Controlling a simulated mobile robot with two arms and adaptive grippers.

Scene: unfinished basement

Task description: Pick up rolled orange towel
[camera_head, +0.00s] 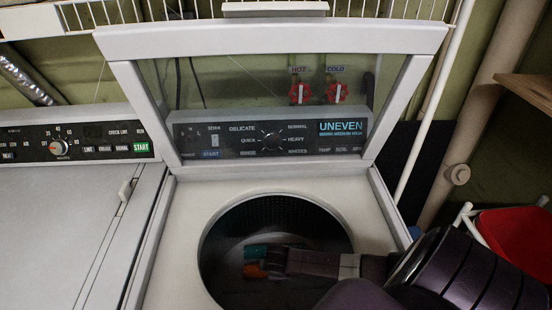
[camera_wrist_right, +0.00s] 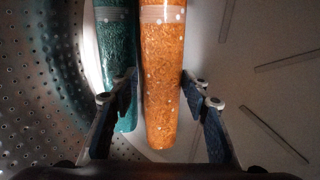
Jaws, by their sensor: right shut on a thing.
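The rolled orange towel (camera_wrist_right: 163,75) lies in the drum of the open washer, patterned and with a pale band. It also shows in the head view (camera_head: 253,271), partly hidden by my gripper. A rolled teal towel (camera_wrist_right: 116,60) lies beside it on the left in the right wrist view, and at the gripper's tip in the head view (camera_head: 257,251). My right gripper (camera_wrist_right: 158,90) is shut on the orange towel, one finger on each side. Its left finger sits between the two rolls, overlapping the teal one. In the head view my right gripper (camera_head: 268,262) reaches down into the drum. My left gripper is not in view.
The drum's round rim (camera_head: 205,243) surrounds my right gripper. The raised lid (camera_head: 270,38) stands behind the opening. A second machine (camera_head: 65,225), closed, stands on the left. A white pipe (camera_head: 432,110) and a red seat-like object (camera_head: 515,232) are at the right.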

